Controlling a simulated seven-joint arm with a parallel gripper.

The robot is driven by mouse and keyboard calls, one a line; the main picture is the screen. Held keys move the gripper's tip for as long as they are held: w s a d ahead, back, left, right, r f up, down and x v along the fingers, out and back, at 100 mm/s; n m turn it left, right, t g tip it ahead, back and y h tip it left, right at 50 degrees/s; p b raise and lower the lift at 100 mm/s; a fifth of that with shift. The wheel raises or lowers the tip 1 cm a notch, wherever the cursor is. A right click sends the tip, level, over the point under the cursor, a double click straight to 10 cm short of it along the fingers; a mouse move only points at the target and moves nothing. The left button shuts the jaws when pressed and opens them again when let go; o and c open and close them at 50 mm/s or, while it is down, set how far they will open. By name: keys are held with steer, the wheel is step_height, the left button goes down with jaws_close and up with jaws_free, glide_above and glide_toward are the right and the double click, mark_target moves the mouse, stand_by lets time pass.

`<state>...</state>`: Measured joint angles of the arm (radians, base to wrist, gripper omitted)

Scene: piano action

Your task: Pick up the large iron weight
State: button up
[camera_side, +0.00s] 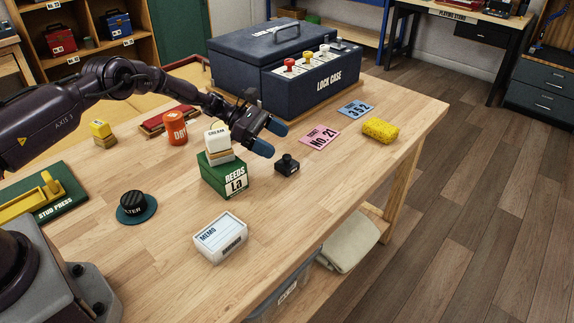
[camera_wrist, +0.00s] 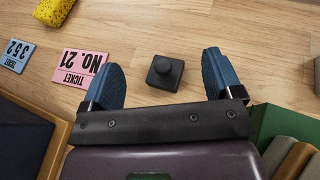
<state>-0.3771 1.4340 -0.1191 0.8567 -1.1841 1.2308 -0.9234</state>
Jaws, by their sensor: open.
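My gripper (camera_side: 269,139) has blue-padded fingers and is open and empty. It hangs above the table, up and slightly left of the weight in the side view. In the wrist view my gripper (camera_wrist: 163,77) has one finger on each side of the weight, without visible contact. I see only one such weight.
Pink ticket (camera_side: 319,136), blue ticket (camera_side: 356,109) and yellow sponge (camera_side: 380,131) lie to the right. The lock case (camera_side: 325,80) stands behind. A memo box (camera_side: 221,237) stands in front.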

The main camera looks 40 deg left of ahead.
mark_target(285, 156)
steer(key=f, duration=0.1)
steer(key=d+f, duration=0.1)
steer(key=f, duration=0.1)
steer(key=shift+w+d+f, duration=0.25)
steer(key=shift+d+f, duration=0.1)
steer(key=shift+f, duration=0.05)
steer(key=shift+w+d+f, duration=0.2)
steer(key=shift+w+d, duration=0.05)
steer(key=shift+d, duration=0.2)
jaws_close()
